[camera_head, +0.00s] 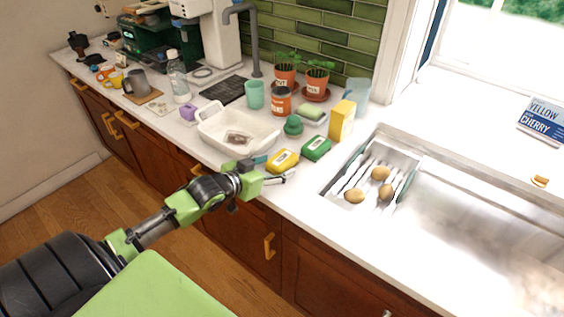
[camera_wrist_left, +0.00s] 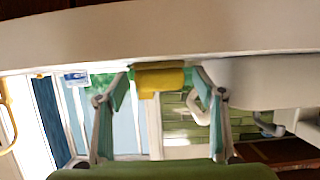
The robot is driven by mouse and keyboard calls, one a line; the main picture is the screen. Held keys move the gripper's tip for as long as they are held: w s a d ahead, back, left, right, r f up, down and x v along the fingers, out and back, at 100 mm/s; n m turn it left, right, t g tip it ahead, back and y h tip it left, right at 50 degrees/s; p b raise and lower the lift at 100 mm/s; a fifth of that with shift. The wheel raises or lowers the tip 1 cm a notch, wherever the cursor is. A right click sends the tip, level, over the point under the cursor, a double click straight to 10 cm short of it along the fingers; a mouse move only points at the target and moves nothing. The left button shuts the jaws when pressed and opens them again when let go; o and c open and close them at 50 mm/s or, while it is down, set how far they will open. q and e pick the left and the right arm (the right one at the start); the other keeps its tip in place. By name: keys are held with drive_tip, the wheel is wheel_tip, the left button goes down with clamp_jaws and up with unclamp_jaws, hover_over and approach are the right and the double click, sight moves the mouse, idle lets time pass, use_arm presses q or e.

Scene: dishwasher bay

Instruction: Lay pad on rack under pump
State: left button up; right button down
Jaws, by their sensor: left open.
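A yellow pack with a white label (camera_head: 283,160) lies on the counter, with a green labelled pack (camera_head: 317,148) to its right. I cannot tell which is the pad. My left gripper (camera_head: 270,170) is open and empty at the counter's front edge, just short of the yellow pack. In the left wrist view, which is upside down, the yellow pack (camera_wrist_left: 160,79) shows beyond and between the spread fingertips (camera_wrist_left: 161,84). A dark ridged rack (camera_head: 223,90) lies further back. A grey bent spout (camera_head: 252,40), possibly the pump, rises behind it. My right gripper is not in view.
A white basin (camera_head: 212,132) stands left of the yellow pack. A yellow box (camera_head: 341,120), a green lidded item (camera_head: 293,126) and potted plants (camera_head: 317,78) stand behind. The sink (camera_head: 440,225) at right has a rack with several potatoes. The front counter strip is clear.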

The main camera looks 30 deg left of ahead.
sight(286, 155)
use_arm(q)
drive_tip(key=w, duration=0.4)
drive_tip(key=shift+w+d+p, duration=0.2)
drive_tip(key=shift+w+p, duration=0.05)
drive_tip(key=shift+p, duration=0.15)
drive_tip(key=shift+w+f, duration=0.25)
drive_tip(key=shift+w, duration=0.05)
drive_tip(key=c, duration=1.2)
drive_tip(key=shift+c, duration=0.2)
drive_tip(key=shift+r, duration=0.1)
drive_tip(key=shift+r, duration=0.55)
drive_tip(key=s+a+b, duration=0.1)
drive_tip(key=s+b, duration=0.2)
drive_tip(key=s, duration=1.5)
drive_tip(key=shift+a+r, duration=0.15)
drive_tip(key=shift+a, duration=0.05)
